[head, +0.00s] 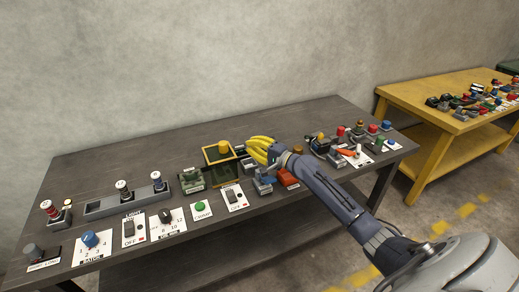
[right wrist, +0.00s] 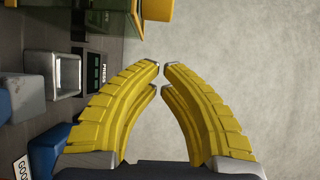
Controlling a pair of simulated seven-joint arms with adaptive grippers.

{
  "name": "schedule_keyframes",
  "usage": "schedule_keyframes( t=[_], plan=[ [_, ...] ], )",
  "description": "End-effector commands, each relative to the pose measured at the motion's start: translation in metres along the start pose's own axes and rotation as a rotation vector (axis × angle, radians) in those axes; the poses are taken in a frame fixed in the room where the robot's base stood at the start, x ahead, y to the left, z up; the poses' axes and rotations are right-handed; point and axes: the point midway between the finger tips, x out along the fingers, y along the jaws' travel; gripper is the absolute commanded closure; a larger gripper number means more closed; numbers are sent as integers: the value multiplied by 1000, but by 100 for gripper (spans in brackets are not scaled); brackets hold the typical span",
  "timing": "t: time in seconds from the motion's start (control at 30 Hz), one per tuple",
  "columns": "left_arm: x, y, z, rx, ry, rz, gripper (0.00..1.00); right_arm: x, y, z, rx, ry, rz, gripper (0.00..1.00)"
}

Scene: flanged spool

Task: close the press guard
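The press (head: 222,172) stands mid-table in the head view, a box with a yellow frame and a yellow-orange cap on top. Its guard's position is hard to make out at this size. My right gripper (head: 250,147), with yellow fingers, is just right of the press, close to its upper right side. In the right wrist view my right gripper (right wrist: 161,70) has its fingertips nearly together with nothing between them. A yellow part (right wrist: 158,10) of the press shows at the top of that view, ahead of the fingertips and apart from them. My left gripper is not in view.
A panel marked PRESS (right wrist: 99,72) and a square grey tray (right wrist: 67,75) lie left of the fingers in the wrist view. Switches, knobs and a green CRIMP button (head: 200,205) line the table front. A red block (head: 288,178) sits below my right arm.

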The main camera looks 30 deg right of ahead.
Motion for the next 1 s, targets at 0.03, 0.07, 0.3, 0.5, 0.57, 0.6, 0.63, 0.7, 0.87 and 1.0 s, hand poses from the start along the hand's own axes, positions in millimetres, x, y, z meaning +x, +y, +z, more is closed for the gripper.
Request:
schedule_keyframes(
  t=[0.03,0.07,0.3,0.5,0.57,0.6,0.63,0.7,0.87,1.0],
  plan=[
    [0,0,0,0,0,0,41,9,-1,0,1,0,-2,100],
    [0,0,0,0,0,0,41,14,-1,0,2,0,-2,100],
    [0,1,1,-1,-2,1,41,42,0,13,-1,-2,0,100],
    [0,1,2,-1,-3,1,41,53,0,24,0,0,0,100],
    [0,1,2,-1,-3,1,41,54,0,26,0,0,1,100],
    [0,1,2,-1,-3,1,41,55,0,27,0,0,1,100],
    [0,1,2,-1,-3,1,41,56,0,28,-1,0,1,100],
    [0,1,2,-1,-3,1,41,56,0,28,-1,0,1,100],
    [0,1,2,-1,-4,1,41,57,0,28,-1,0,1,100],
    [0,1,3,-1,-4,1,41,56,0,28,-1,0,1,100]
  ],
)
